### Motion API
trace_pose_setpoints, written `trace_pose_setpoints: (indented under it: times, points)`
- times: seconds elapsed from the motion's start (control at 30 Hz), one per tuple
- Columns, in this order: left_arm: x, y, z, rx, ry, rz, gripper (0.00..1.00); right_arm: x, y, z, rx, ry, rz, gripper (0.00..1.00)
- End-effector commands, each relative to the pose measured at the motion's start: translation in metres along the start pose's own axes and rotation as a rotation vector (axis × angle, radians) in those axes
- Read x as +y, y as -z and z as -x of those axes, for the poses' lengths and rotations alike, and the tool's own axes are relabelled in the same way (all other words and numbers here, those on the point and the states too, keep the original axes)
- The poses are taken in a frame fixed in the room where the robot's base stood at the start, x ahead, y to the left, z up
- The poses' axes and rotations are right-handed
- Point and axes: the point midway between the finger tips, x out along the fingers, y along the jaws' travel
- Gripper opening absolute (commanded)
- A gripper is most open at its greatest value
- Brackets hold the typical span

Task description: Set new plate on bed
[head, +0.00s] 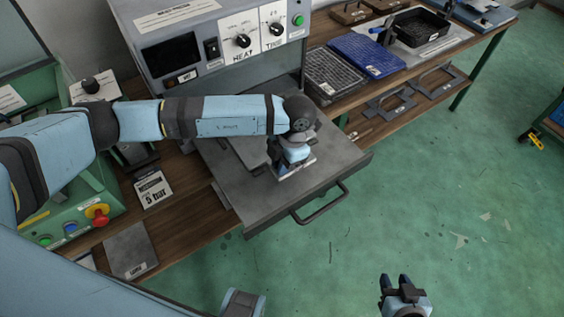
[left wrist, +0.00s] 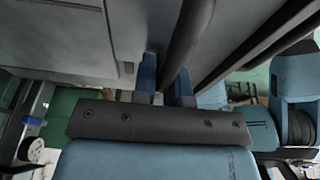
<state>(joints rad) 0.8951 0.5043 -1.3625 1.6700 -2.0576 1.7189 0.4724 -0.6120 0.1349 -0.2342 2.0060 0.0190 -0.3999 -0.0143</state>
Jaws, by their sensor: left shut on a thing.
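The bed (head: 255,208) is a grey slab with a front bar handle (head: 322,204), pulled out below the heat machine. A flat grey plate (head: 250,152) lies on or just over it; I cannot tell whether it rests fully. The wrist and forearm hide part of the plate. In the left wrist view the blue fingers (left wrist: 166,88) close around a dark edge or bar beside a grey surface. My right gripper (head: 396,283) hangs over the floor, away from the bed.
The heat machine (head: 205,50) stands behind the bed. To its right are a dark mesh plate (head: 333,80), a blue plate (head: 368,55) and a black tray (head: 415,28). A grey plate (head: 130,250) lies at the bench's left front.

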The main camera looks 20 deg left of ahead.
Motion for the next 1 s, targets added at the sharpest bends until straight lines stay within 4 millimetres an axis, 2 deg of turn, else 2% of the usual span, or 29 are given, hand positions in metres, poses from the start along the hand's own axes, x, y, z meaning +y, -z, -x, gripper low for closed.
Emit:
trace_pose_setpoints:
  times: [0.13, 0.17, 0.2, 0.3, 0.57, 0.67, 0.87, 1.0]
  points:
    - [0.0, 0.0, 0.002, -0.002, -0.001, 0.001, 0.0, 0.0, 0.0, 0.0, 0.0, 0.0, 0.0, 0.38]
    - [0.0, 0.0, 0.002, -0.002, -0.001, 0.001, 0.15, 0.0, 0.0, 0.0, 0.0, 0.0, 0.0, 0.38]
    - [0.0, 0.0, 0.002, -0.002, -0.001, 0.001, 0.24, 0.0, 0.0, 0.0, 0.0, 0.0, 0.0, 0.38]
    - [0.0, 0.0, 0.001, -0.002, -0.001, 0.001, 0.42, 0.0, 0.0, 0.0, 0.0, 0.0, 0.0, 0.38]
    - [0.0, 0.0, -0.001, 0.001, 0.001, 0.0, 0.42, 0.0, 0.0, 0.0, 0.0, 0.0, -0.001, 0.38]
    - [0.0, 0.0, 0.005, -0.001, 0.001, 0.0, 0.42, 0.0, -0.001, 0.0, -0.005, 0.001, -0.003, 0.38]
    - [0.0, -0.001, 0.04, -0.004, -0.002, -0.001, 0.42, 0.0, -0.003, -0.002, -0.008, 0.001, -0.005, 0.38]
    - [0.0, -0.001, 0.075, -0.006, -0.001, -0.001, 0.42, 0.0, -0.004, -0.003, -0.009, 0.001, -0.007, 0.38]
